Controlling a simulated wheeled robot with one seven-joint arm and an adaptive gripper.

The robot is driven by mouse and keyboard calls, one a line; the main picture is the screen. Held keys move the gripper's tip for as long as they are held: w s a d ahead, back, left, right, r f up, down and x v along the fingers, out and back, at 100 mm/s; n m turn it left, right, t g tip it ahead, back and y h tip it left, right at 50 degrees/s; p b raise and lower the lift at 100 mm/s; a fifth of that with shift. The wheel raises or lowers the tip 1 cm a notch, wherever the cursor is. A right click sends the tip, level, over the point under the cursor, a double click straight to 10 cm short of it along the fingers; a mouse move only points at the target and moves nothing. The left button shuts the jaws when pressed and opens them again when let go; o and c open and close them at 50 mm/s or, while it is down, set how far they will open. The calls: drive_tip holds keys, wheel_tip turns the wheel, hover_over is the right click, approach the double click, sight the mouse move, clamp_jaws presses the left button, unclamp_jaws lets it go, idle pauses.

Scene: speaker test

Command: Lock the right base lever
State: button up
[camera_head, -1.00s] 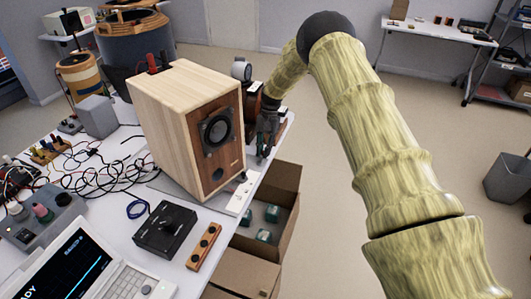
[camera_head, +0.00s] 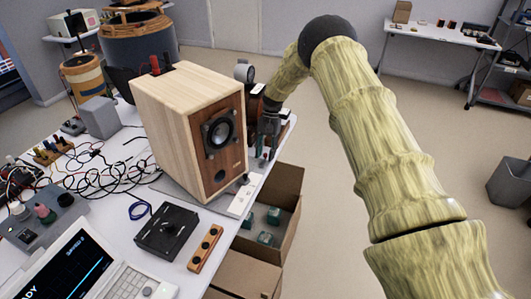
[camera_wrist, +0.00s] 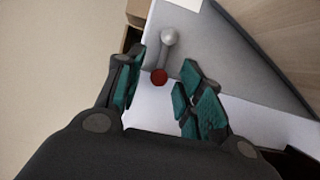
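The wooden speaker (camera_head: 165,120) stands upright on a grey base plate on the table. In the wrist view the grey base (camera_wrist: 215,50) carries a small lever (camera_wrist: 164,57), with a silver ball at one end and a red knob (camera_wrist: 158,77) at the other. My gripper (camera_wrist: 160,70) is open, with its teal-padded fingers on either side of the red end; I cannot tell whether they touch it. In the head view my gripper (camera_head: 267,153) points down beside the speaker's right side, near the table edge. This lever cannot be made out clearly there.
An open cardboard box (camera_head: 285,195) with several green-grey items stands below the table edge. Cables cover the table's left.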

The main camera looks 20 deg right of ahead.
drive_tip(key=shift+r, duration=0.15)
drive_tip(key=v, duration=1.1)
drive_tip(key=shift+r, duration=0.35)
drive_tip(key=shift+w, duration=0.1)
